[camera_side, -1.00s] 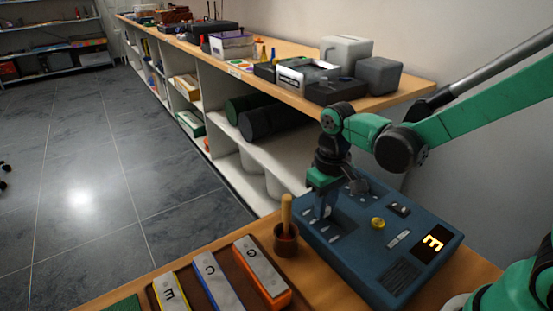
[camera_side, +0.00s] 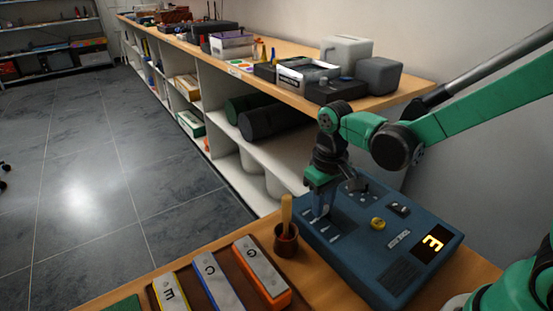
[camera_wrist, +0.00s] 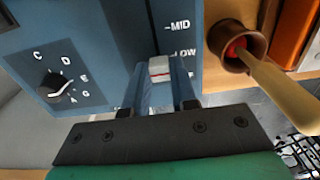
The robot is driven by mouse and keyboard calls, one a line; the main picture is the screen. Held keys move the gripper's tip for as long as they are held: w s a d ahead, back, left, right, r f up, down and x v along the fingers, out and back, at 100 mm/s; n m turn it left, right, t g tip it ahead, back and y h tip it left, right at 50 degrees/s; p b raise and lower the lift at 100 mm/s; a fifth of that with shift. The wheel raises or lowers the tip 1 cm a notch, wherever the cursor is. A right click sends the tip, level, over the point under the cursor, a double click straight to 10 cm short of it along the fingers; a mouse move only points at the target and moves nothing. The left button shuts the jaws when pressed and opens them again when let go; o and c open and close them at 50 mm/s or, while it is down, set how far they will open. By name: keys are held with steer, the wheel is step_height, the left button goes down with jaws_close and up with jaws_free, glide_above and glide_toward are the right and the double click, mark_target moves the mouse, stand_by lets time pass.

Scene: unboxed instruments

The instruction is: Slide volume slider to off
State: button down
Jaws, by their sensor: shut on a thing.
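In the wrist view the volume slider's pale knob (camera_wrist: 159,69), with a red line, stands beside or slightly below the LOW label (camera_wrist: 184,53); the MID label (camera_wrist: 178,25) is farther up. My gripper (camera_wrist: 161,82) has a finger on each side of the knob and is shut on it. In the side view my gripper (camera_side: 321,212) reaches down to the panel's left end and hides the knob. The track's lower end is hidden by my gripper.
A brown cup with a wooden-handled mallet (camera_side: 286,240) stands close to the panel's left edge. Chime bars (camera_side: 262,270) lie front left. A lettered dial (camera_wrist: 55,84) is left of the slider in the wrist view. A loaded shelf (camera_side: 300,75) stands behind.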

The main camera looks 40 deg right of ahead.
mark_target(341, 220)
steer(key=shift+w, duration=1.25)
steer(key=c, duration=0.7)
jaws_free()
steer(key=shift+r, duration=2.8)
steer(key=shift+s, duration=0.1)
steer(key=shift+s+d+r+t, duration=0.35)
steer(key=shift+s+r+t, duration=0.15)
steer(key=shift+s+t, duration=0.7)
steer(key=shift+s+d+r+t, duration=0.4)
steer(key=shift+s+r+t, duration=0.15)
steer(key=shift+s+t, duration=0.65)
steer(key=shift+s+d+r+t, duration=0.35)
steer(key=shift+s+r+t, duration=0.15)
steer(key=shift+s+t, duration=0.7)
